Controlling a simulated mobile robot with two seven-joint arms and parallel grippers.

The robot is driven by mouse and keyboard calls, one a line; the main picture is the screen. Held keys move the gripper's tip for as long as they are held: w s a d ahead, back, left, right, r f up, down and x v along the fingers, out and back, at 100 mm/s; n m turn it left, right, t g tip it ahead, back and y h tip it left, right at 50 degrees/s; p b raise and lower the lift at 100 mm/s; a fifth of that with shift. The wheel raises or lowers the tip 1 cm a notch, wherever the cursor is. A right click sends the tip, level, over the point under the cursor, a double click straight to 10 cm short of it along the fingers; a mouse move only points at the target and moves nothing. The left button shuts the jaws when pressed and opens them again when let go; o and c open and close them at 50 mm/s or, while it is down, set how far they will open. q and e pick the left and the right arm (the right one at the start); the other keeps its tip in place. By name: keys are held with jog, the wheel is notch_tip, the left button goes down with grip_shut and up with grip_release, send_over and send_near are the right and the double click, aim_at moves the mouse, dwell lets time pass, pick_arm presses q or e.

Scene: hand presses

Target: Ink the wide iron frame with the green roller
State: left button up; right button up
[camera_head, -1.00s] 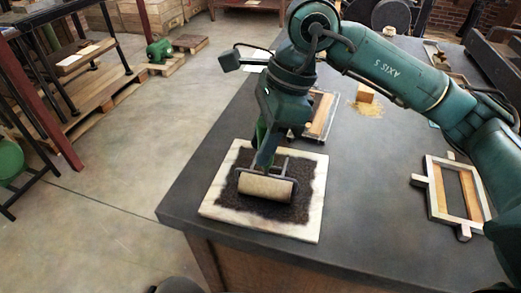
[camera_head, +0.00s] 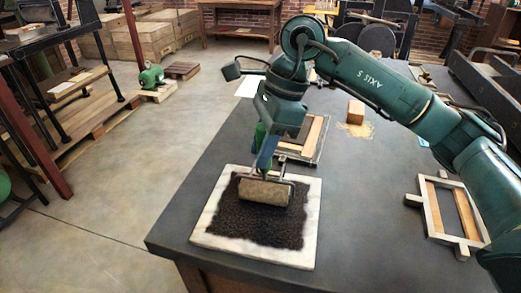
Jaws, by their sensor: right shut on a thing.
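My right gripper (camera_head: 266,150) is shut on the green handle of the green roller (camera_head: 264,190), pointing down. The roller's tan-brown cylinder rests on or just over the far part of a dark ink patch on a pale slab (camera_head: 307,240). A pale grey frame with lugs and wooden strips inside (camera_head: 434,206) lies flat at the table's right. A second flat frame with wood in it (camera_head: 314,136) lies behind the gripper, partly hidden by it. I cannot tell for sure which is the wide iron one. My left gripper is out of view.
The dark table (camera_head: 365,240) is clear between the slab and the right-hand frame. A small wooden block (camera_head: 356,112) stands on sawdust farther back. Dark machinery (camera_head: 485,85) stands at the back right. The table's left edge runs close beside the slab.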

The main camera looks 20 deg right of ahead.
jog(key=shift+w+d+r, duration=0.1)
jog(key=shift+w+d, duration=0.45)
jog(key=shift+w, duration=0.3)
jog(key=shift+w+d, duration=0.5)
jog(key=shift+w, duration=0.3)
jog(key=shift+s+a+b, duration=0.3)
jog(key=shift+s+a, duration=0.25)
jog(key=shift+s, duration=0.3)
jog(key=shift+s+a+b, duration=0.25)
jog(key=shift+s+a, duration=0.25)
jog(key=shift+s, duration=0.3)
jog(key=shift+s+a, duration=0.1)
jog(key=shift+s, duration=0.05)
jog(key=shift+s+a+b, duration=0.9)
jog(key=shift+s+a, duration=1.15)
jog(key=shift+s, duration=1.25)
jog(key=shift+w+d, duration=3.2)
jog(key=shift+w, duration=1.85)
jog(key=s+a+b, duration=0.3)
jog(key=s+a, duration=0.3)
jog(key=s, duration=0.4)
jog(key=shift+a, duration=0.2)
